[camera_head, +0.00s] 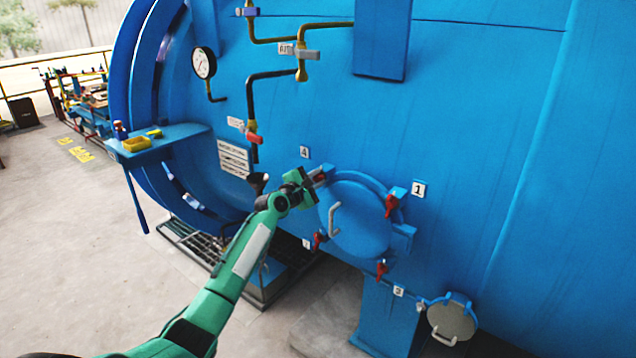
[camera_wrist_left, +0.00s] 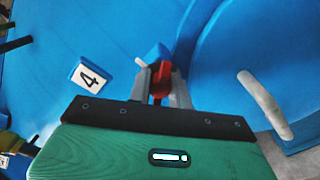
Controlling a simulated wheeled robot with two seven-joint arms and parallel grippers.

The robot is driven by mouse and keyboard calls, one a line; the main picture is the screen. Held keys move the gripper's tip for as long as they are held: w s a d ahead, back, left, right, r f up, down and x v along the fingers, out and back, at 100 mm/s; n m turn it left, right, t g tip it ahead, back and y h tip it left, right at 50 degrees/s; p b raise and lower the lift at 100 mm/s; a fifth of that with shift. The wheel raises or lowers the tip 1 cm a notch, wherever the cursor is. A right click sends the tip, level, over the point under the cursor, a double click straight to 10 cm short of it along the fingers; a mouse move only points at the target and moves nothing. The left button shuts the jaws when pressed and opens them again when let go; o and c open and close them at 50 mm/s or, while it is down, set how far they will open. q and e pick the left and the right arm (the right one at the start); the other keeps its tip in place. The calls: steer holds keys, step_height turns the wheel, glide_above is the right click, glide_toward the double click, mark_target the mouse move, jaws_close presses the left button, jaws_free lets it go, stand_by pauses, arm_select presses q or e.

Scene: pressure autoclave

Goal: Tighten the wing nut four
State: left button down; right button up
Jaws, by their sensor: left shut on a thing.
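Wing nut four (camera_wrist_left: 160,82) is red and sits beside the "4" label (camera_wrist_left: 90,77) in the left wrist view. My left gripper (camera_wrist_left: 162,90) has its fingers on both sides of it, shut on it. In the head view my left gripper (camera_head: 312,178) is at the upper left edge of the round blue hatch cover (camera_head: 355,225), near the "4" label (camera_head: 305,152). A bit of red shows at its fingertips. Other red wing nuts sit around the cover, one by the "1" label (camera_head: 419,189) and one by the "2" label (camera_head: 398,291). My right gripper is not in view.
The cover has a pale curved handle (camera_head: 333,218), also close on the right in the left wrist view (camera_wrist_left: 265,105). Pipes with valves (camera_head: 301,60) and a gauge (camera_head: 203,63) are above. A blue shelf (camera_head: 180,140) and a floor grate (camera_head: 190,245) are left. A small round lid (camera_head: 452,318) hangs lower right.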

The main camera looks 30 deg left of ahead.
arm_select(q)
steer(key=m+b, duration=0.1)
steer(key=m, duration=0.1)
steer(key=m+b, duration=0.1)
steer(key=shift+f+m, duration=0.2)
steer(key=shift+m, duration=0.2)
steer(key=m+b, duration=0.2)
steer(key=m, duration=0.1)
steer(key=shift+m, duration=0.3)
steer(key=m+b, duration=0.3)
steer(key=m, duration=0.3)
steer(key=m+b, duration=0.1)
steer(key=m, duration=0.7)
steer(key=shift+b, duration=0.3)
steer(key=shift+m, duration=1.7)
steer(key=shift+f, duration=0.1)
